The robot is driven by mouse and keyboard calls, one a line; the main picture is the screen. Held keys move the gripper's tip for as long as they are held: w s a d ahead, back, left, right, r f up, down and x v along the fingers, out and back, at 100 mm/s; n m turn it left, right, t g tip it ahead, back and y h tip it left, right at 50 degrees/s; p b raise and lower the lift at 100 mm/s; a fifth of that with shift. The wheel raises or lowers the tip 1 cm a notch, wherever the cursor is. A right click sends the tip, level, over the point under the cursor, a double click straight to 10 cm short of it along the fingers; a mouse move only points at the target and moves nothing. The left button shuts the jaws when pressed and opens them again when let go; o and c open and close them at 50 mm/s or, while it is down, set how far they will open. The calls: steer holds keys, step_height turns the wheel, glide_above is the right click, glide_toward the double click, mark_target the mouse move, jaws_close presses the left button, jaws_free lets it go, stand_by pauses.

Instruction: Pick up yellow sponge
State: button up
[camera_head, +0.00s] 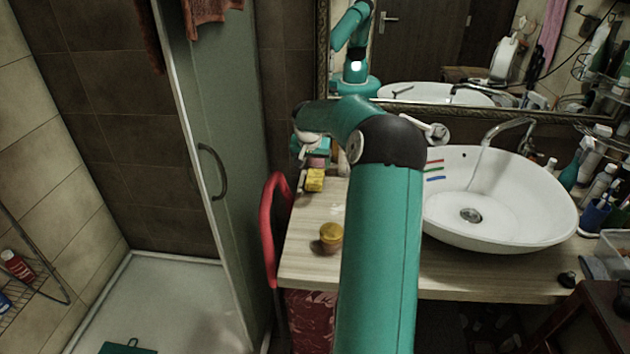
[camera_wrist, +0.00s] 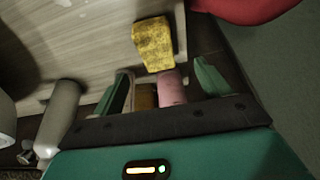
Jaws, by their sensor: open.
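The yellow sponge (camera_head: 315,180) lies on the wooden counter to the left of my arm. In the wrist view the sponge (camera_wrist: 153,46) lies just past the fingertips, apart from both fingers. My gripper (camera_wrist: 163,82) is open, with one teal finger on each side and nothing held. A pink object (camera_wrist: 171,88) and a brown one show in the gap between the fingers; I cannot tell how far below they are. In the head view my gripper is partly hidden behind my wrist, above the counter's back left end.
A round jar with a yellow lid (camera_head: 331,236) stands on the counter in front of the sponge. A red chair-like frame (camera_head: 273,230) borders the counter's left edge. The white basin (camera_head: 500,200) is right of my arm, and a mirror (camera_head: 440,60) stands behind. A bottle (camera_wrist: 58,115) stands left of the fingers.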

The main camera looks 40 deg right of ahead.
mark_target(315, 176)
steer(key=shift+s+d+x, duration=0.1)
steer(key=shift+x, duration=2)
steer(key=shift+s+d+x, duration=0.1)
steer(key=shift+d+x, duration=0.05)
steer(key=shift+x, duration=2)
steer(key=shift+f, duration=0.15)
steer(key=c, duration=1.1)
step_height(315, 176, up, 4)
steer(key=shift+a+r, duration=0.1)
steer(key=shift+s+a+r, duration=1.5)
steer(key=shift+s+r, duration=0.05)
steer(key=shift+s, duration=0.25)
steer(key=shift+s+a+r, duration=1.45)
steer(key=shift+s+r, duration=0.05)
steer(key=shift+s, duration=0.3)
steer(key=shift+s+a+r, duration=1.5)
steer(key=shift+s+r, duration=0.05)
steer(key=shift+s, duration=0.2)
